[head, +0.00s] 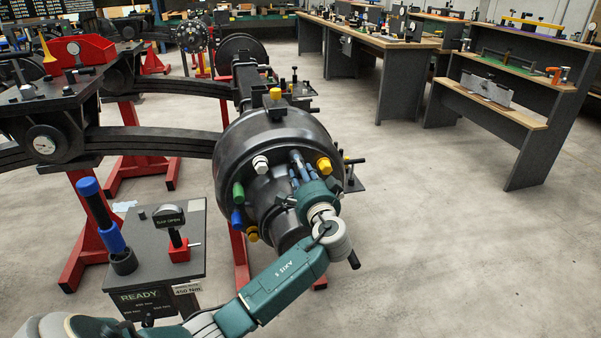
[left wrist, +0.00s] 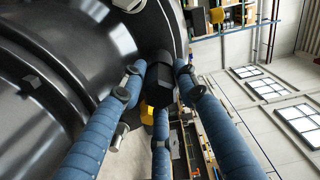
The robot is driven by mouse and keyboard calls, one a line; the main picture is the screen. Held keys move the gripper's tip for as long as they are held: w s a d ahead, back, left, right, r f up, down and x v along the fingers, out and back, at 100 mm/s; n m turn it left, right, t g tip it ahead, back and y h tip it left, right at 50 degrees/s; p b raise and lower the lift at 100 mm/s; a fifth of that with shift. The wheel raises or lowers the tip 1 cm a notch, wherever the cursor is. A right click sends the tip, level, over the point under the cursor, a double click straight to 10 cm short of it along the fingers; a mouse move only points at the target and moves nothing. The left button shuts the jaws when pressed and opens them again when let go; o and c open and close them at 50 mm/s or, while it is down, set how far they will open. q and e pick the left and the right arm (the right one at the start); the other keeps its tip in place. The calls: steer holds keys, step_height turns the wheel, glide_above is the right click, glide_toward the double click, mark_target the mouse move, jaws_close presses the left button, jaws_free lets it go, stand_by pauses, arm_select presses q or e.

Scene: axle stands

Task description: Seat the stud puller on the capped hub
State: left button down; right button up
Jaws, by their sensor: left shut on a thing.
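The capped hub (head: 240,142) is a big dark drum with coloured caps around its face: a white cap (head: 260,163), a green cap (head: 238,192), a blue cap (head: 237,218) and yellow ones (head: 324,165). My left gripper (head: 298,165) is at the right part of the hub face, its blue fingers pointing at it. In the left wrist view the fingers close around a dark hex-ended piece (left wrist: 158,86), probably the stud puller, close to the dark hub surface (left wrist: 90,40). Whether it touches a stud is hidden. My right gripper is out of view.
A small cart (head: 150,240) at the lower left carries a blue-handled tool (head: 100,215) and a red-based device (head: 178,248). Red stands (head: 85,235) hold the axle. Benches (head: 500,110) stand at the back right. The floor on the right is clear.

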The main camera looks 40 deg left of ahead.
arm_select(q)
steer(key=shift+a, duration=0.1)
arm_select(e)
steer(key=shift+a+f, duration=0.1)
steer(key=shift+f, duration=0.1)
arm_select(q)
steer(key=shift+w, duration=0.15)
steer(key=shift+a, duration=0.1)
steer(key=shift+r, duration=0.15)
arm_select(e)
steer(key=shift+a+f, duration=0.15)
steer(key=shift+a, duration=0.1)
arm_select(q)
steer(key=c, duration=1.5)
jaws_free()
steer(key=o, duration=0.3)
steer(key=shift+w, duration=0.15)
steer(key=shift+s, duration=0.2)
steer(key=v, duration=0.7)
steer(key=shift+s+d, duration=0.2)
steer(key=shift+d, duration=0.1)
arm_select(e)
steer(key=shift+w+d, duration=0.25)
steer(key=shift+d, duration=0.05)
